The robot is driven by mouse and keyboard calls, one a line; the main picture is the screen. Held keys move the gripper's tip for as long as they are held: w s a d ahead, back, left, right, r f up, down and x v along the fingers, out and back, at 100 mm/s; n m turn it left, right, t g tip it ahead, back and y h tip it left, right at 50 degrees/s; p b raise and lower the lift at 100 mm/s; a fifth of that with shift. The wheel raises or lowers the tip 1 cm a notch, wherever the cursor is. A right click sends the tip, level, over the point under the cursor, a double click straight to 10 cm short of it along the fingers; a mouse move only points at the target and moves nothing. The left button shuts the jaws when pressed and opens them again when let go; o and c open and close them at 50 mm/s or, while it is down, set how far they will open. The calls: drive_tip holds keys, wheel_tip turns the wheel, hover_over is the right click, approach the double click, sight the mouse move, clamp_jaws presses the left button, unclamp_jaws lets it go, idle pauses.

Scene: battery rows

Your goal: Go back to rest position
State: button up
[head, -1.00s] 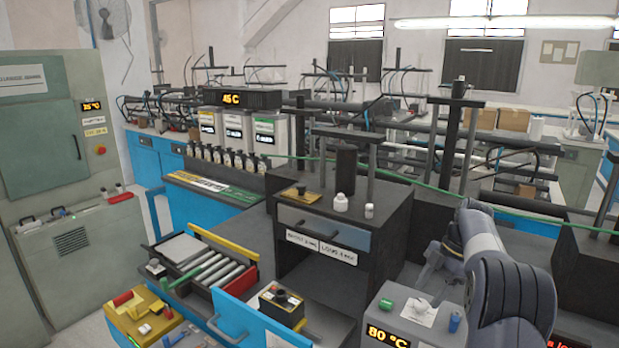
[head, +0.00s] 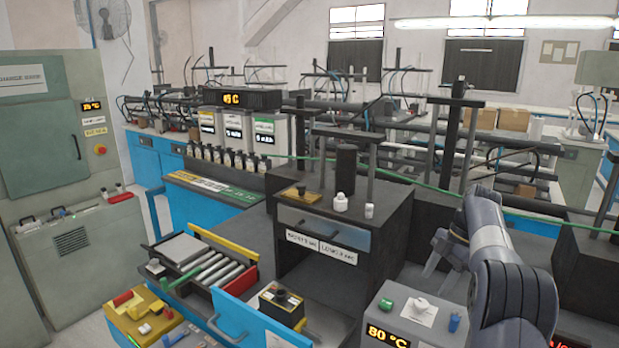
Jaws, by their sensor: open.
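My arm (head: 505,275) stands at the right of the head view, bent over the grey heater box. My gripper (head: 432,258) shows at the left of the arm, partly hidden behind it. Its fingers are apart, with nothing seen between them. It hangs in the air above and behind the grey box (head: 385,318), which reads 80 °C, clear of the small white item (head: 421,304) on its top.
A dark cabinet (head: 290,258) with white bottles (head: 340,203) on top stands left of my gripper. A green cable (head: 440,188) crosses behind the arm. An open drawer with rollers (head: 215,270) and a yellow box (head: 140,322) lie at lower left.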

sight(422, 303)
drive_tip(key=x, duration=0.6)
drive_tip(key=shift+a+f, duration=0.2)
drive_tip(key=shift+f, duration=0.15)
drive_tip(key=shift+d+m+t+b, duration=0.1)
drive_tip(key=shift+m+t+b, duration=0.25)
drive_tip(key=shift+m, duration=0.25)
drive_tip(key=m+t+b, duration=0.1)
drive_tip(key=m, duration=0.1)
drive_tip(key=shift+s+m, duration=0.15)
drive_tip(key=shift+m, duration=0.25)
drive_tip(key=m+t+b, duration=0.1)
drive_tip(key=m, duration=0.2)
drive_tip(key=m+t+b, duration=0.1)
drive_tip(key=m, duration=0.2)
drive_tip(key=shift+s+h+b, duration=0.25)
drive_tip(key=shift+h+b, duration=0.1)
drive_tip(key=shift+h, duration=0.05)
drive_tip(key=m, duration=0.1)
drive_tip(key=m+t+h, duration=0.1)
drive_tip(key=m, duration=0.3)
drive_tip(key=shift+s+a+r+h, duration=0.1)
drive_tip(key=shift+a+r+h, duration=0.05)
drive_tip(key=shift+a+h, duration=0.2)
drive_tip(key=shift+a+m+t+h, duration=0.15)
drive_tip(key=shift+m+h, duration=0.3)
drive_tip(key=shift+m, duration=0.75)
drive_tip(key=shift+d+m+t+h, duration=0.15)
drive_tip(key=shift+m+h, duration=0.25)
drive_tip(key=shift+m, duration=0.8)
drive_tip(key=shift+r, duration=0.1)
